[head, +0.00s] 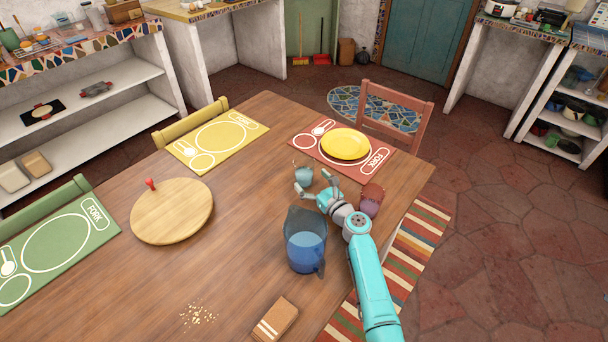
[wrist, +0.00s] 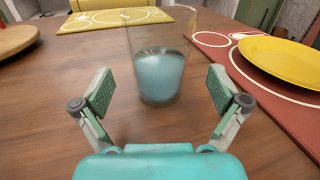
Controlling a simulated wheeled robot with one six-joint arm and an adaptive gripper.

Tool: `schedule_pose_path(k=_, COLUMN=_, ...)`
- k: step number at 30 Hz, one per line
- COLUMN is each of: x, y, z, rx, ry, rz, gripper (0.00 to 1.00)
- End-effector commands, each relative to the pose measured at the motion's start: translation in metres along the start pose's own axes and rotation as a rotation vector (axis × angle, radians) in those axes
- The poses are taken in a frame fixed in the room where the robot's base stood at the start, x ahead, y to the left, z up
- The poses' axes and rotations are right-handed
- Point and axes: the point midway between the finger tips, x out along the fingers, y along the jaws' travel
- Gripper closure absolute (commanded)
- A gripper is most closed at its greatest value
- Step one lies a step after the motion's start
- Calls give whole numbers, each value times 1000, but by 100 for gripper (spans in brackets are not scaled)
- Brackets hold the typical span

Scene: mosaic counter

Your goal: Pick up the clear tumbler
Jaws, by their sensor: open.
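The clear tumbler (head: 303,174) stands upright on the wooden table, near the left corner of the red placemat. In the wrist view the tumbler (wrist: 160,70) is see-through, with pale blue contents in its lower part. My gripper (head: 315,183) is open and empty, low over the table. In the wrist view the tumbler stands straight ahead, centred in the gap between the two fingers (wrist: 160,91). Neither finger appears to touch it. I cannot tell exactly how far it is past the fingertips.
A blue pitcher (head: 306,250) stands left of my arm, and a dark red cup (head: 371,200) close on its right. A yellow plate (head: 346,144) lies on the red placemat (head: 303,142). A round wooden board (head: 172,212) is at left; the table between is clear.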

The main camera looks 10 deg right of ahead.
Motion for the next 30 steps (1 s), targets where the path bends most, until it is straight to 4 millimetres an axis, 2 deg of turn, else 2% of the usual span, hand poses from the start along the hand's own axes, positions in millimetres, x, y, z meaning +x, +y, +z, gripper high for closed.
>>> schedule_pose_path(k=3, x=20, y=1, z=2, rx=0, ry=-1, rz=3, gripper=3)
schedule_pose_path(k=7, x=32, y=0, z=1, rx=1, ry=0, rz=1, gripper=3)
schedule_pose_path(k=17, x=37, y=0, z=0, rx=0, ry=0, rz=1, gripper=3)
schedule_pose_path(k=27, x=37, y=0, z=0, rx=0, ry=0, rz=1, gripper=83)
schedule_pose_path(k=30, x=37, y=0, z=1, rx=0, ry=-1, rz=1, gripper=83)
